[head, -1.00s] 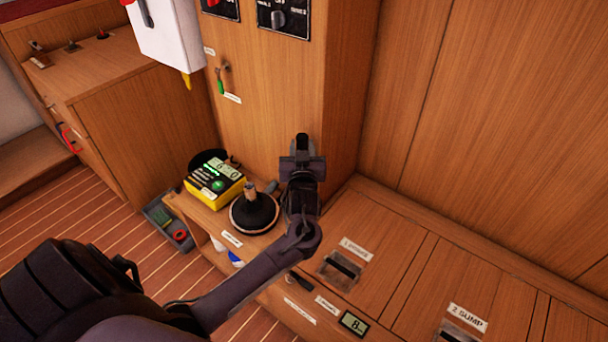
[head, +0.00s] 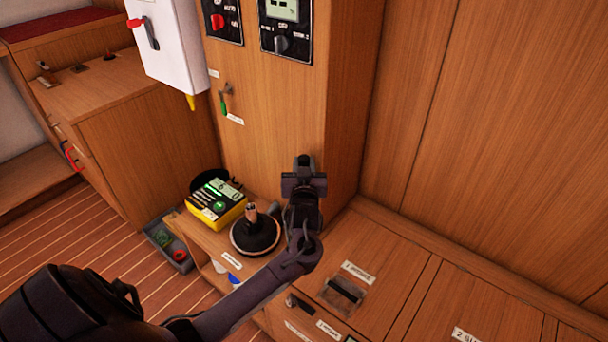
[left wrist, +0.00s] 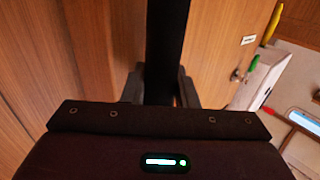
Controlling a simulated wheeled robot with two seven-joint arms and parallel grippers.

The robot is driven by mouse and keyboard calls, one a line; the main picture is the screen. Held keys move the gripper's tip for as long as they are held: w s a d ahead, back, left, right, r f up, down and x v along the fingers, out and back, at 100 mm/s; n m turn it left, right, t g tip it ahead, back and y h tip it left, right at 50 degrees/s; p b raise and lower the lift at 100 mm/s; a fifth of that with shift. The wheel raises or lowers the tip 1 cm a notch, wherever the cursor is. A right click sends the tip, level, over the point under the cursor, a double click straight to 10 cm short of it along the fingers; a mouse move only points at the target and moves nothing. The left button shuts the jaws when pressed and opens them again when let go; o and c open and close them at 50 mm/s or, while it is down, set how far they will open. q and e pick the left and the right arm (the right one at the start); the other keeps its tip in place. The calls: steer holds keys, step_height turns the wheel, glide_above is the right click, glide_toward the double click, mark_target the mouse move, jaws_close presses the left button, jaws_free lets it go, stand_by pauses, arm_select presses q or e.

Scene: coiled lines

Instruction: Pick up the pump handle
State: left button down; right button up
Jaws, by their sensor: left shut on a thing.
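My left gripper (head: 304,185) is at the middle of the head view, above the ledge and in front of the wooden column. In the left wrist view its two fingers (left wrist: 161,88) are shut on a long black bar, which I take to be the pump handle (left wrist: 165,45). The bar runs up out of that picture. In the head view a dark end of the handle (head: 304,162) shows just beyond the gripper; the rest is hidden by it. My right gripper is not in view.
A round black base with a brown stub (head: 254,236) stands on the ledge left of the gripper. Beside it is a yellow meter (head: 216,203). A grey tray (head: 166,241) is on the floor. A white box (head: 165,45) and switch panels hang above. A hatch lid (head: 345,290) is at the right.

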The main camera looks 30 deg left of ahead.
arm_select(q)
steer(key=shift+s+r, duration=0.15)
steer(key=shift+r, duration=0.25)
steer(key=r, duration=0.3)
steer(key=r+p, duration=0.1)
steer(key=r, duration=0.3)
steer(key=r+p, duration=0.1)
steer(key=r, duration=0.2)
steer(key=shift+s+r, duration=0.3)
steer(key=shift+s, duration=0.1)
steer(key=s+a, duration=0.1)
steer(key=s, duration=1.7)
steer(key=shift+s+a, duration=0.3)
steer(key=shift+s, duration=0.1)
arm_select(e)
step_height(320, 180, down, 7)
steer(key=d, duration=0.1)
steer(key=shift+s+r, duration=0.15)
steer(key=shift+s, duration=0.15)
arm_select(q)
steer(key=shift+r, duration=0.1)
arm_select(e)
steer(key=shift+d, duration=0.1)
arm_select(q)
steer(key=shift+r+p, duration=0.55)
steer(key=shift+p, duration=0.35)
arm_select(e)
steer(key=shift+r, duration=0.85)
